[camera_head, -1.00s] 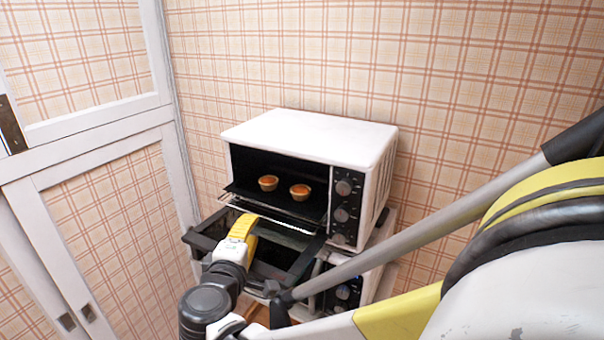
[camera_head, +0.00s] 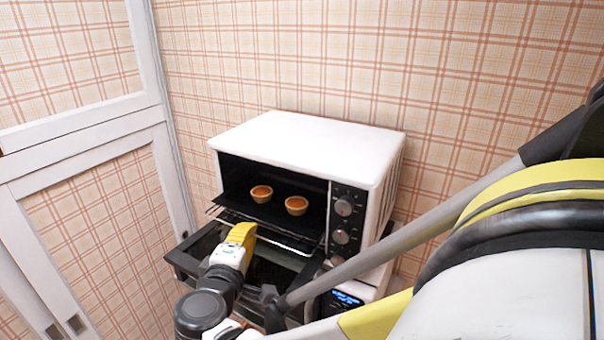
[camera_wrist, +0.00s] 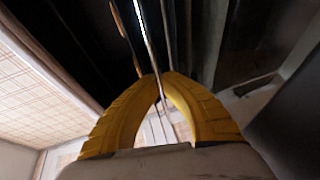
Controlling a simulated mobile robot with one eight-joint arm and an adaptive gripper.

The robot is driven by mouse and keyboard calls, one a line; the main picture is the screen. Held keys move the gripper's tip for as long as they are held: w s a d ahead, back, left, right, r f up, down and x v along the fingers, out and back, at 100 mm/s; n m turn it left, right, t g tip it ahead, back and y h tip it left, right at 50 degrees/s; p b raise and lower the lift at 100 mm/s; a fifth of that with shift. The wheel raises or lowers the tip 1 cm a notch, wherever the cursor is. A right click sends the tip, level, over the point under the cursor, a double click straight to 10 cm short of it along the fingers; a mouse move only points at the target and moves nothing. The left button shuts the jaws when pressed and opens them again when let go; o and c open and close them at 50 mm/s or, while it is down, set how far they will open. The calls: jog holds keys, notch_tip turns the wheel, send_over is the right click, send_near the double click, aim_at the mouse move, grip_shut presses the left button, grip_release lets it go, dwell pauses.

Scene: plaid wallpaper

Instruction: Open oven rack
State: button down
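The white toaster oven (camera_head: 300,135) stands against the wall with its glass door (camera_head: 185,262) folded down. The wire oven rack (camera_head: 278,237) sticks out of the opening above the door. Two tarts, left (camera_head: 261,193) and right (camera_head: 296,205), sit on a dark tray (camera_head: 236,196) in the opening. My gripper (camera_head: 245,230) reaches over the open door to the rack's front edge. In the wrist view, the yellow fingertips of my gripper (camera_wrist: 163,76) come together at a thin metal rod of the rack (camera_wrist: 147,38). The exact contact is small and partly hidden.
A second appliance with a lit blue display (camera_head: 346,298) is under the oven, partly hidden by my arm. A white-framed door panel (camera_head: 85,140) stands close on the left. The plaid wall is right behind the oven.

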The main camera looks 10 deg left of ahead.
jog(key=shift+s, duration=0.1)
jog(key=s, duration=0.1)
jog(key=s+a, duration=0.1)
jog(key=s, duration=0.1)
jog(key=shift+s+a+b, duration=0.25)
jog(key=shift+b, duration=0.15)
jog(key=shift+w, duration=0.1)
jog(key=c, duration=1.6)
grip_release()
jog(key=shift+c, duration=0.2)
